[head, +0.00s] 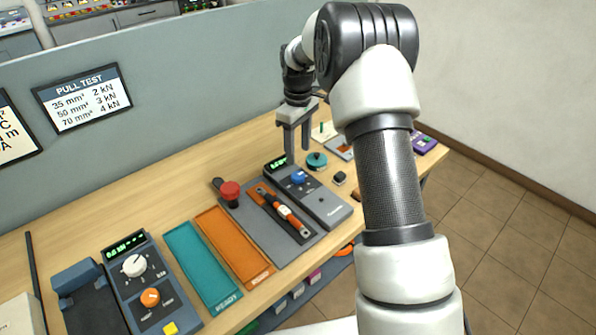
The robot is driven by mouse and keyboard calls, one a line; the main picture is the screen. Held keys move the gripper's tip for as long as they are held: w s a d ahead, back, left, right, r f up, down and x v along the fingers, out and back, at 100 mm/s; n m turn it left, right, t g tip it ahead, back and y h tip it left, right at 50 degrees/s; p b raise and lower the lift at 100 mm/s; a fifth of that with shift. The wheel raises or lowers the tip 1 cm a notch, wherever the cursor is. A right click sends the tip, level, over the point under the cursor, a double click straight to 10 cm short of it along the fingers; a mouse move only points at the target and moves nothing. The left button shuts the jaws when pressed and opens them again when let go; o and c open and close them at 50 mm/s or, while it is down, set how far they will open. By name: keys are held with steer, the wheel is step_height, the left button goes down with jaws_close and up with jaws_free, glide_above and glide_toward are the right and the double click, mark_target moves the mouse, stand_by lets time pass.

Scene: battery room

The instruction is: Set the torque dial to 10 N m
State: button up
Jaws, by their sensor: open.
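Two devices carry dials, and I cannot read which is labelled torque. A grey device (320,202) at the middle right of the bench has a blue knob (298,178) and a small green-lit display (277,163), too small to read. My gripper (297,155) points down, open and empty, at the far end of this device near the blue knob; contact cannot be told. A dark grey unit (150,290) at front left has a white dial (134,265), an orange knob (150,297), a yellow button (170,328) and a green display (124,245), also unreadable.
A teal round item (317,160) stands close to my gripper. A pull test sign (82,97) hangs behind.

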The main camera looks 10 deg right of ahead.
mark_target(298, 175)
step_height(298, 175, down, 9)
steer(key=shift+r, duration=0.1)
stand_by(0.3)
steer(key=c, duration=1)
steer(key=shift+c, duration=0.2)
